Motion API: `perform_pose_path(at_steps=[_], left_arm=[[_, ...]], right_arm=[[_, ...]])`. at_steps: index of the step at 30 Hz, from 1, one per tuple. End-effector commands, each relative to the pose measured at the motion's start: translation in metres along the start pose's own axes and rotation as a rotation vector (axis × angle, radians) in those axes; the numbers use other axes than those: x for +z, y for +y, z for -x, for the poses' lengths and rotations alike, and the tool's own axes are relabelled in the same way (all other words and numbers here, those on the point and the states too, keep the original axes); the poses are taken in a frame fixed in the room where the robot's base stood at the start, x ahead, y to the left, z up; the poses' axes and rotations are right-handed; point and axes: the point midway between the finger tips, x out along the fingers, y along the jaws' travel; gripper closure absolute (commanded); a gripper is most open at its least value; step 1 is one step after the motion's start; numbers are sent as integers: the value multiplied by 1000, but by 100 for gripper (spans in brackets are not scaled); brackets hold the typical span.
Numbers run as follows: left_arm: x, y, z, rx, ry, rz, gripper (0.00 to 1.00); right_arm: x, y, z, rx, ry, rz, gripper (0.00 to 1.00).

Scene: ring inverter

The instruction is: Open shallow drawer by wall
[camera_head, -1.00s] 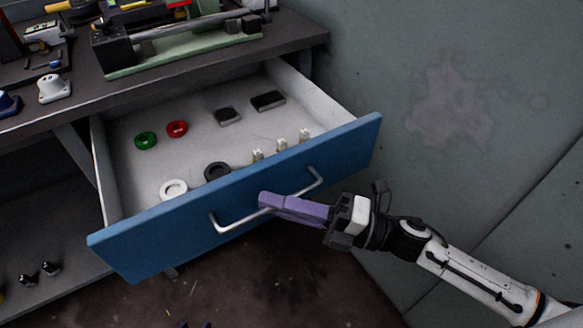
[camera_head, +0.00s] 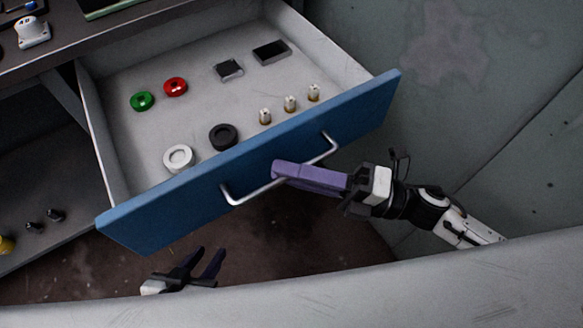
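The shallow drawer, with a blue front (camera_head: 150,222), stands pulled well out from under the workbench next to the wall. A silver bar handle (camera_head: 240,198) runs along its front. My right gripper (camera_head: 280,172) has its purple fingers at the handle's middle, reaching in from the right. The fingers look closed around the bar; their tips overlap it in the view. My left gripper (camera_head: 205,265) is low in the picture, below the drawer front and apart from it. Its two dark fingers are spread with nothing between them.
The wall (camera_head: 480,100) is close on the right. A pale surface (camera_head: 400,290) crosses the bottom.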

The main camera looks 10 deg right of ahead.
Motion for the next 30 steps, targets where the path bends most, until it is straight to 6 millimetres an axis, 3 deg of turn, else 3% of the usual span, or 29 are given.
perform_pose_path(at_steps=[14, 24, 30], left_arm=[[0, 0, 0, 1, 0, 1, 69], [1, 0, -1, 1, 3, 3, 69], [0, 1, 0, 2, 3, 3, 69]], right_arm=[[0, -1, 9, -2, -1, -2, 71], [0, -2, 72, -6, -2, -4, 71], [0, -1, 98, -3, -1, -2, 71]])
